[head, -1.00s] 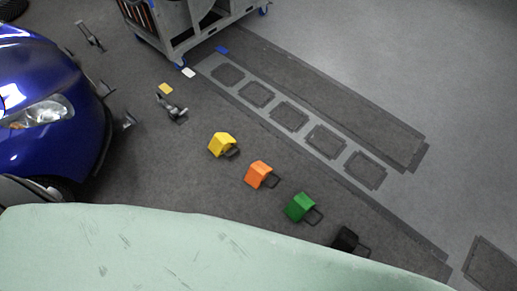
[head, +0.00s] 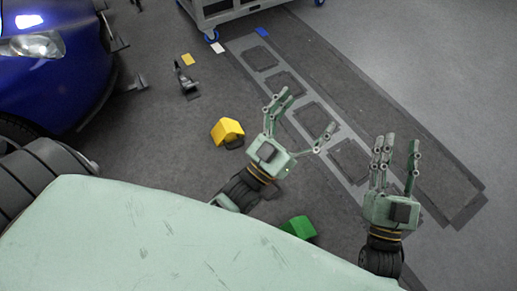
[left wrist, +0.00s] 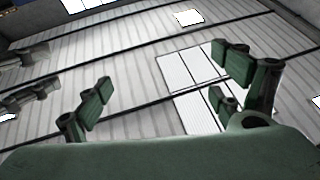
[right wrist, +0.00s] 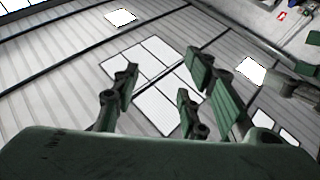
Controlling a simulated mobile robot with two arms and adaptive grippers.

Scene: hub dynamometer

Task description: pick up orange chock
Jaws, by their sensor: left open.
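The orange chock is not visible now; in the head view my left arm and hand cover the floor between the yellow chock (head: 228,130) and the green chock (head: 300,227). My left gripper (head: 305,112) is open and empty, raised above the floor with fingers spread. My right gripper (head: 397,145) is also open and empty, further right, fingers pointing up in the picture. The left wrist view shows spread fingers (left wrist: 165,90) against the ceiling. The right wrist view shows parted fingers (right wrist: 165,85) against the ceiling too.
A blue car (head: 55,70) stands at the left. A grey wheeled cart (head: 225,12) is at the top. A small dark metal device (head: 186,82) lies beyond the yellow chock. A strip of floor plates (head: 285,75) runs diagonally; open floor lies at the right.

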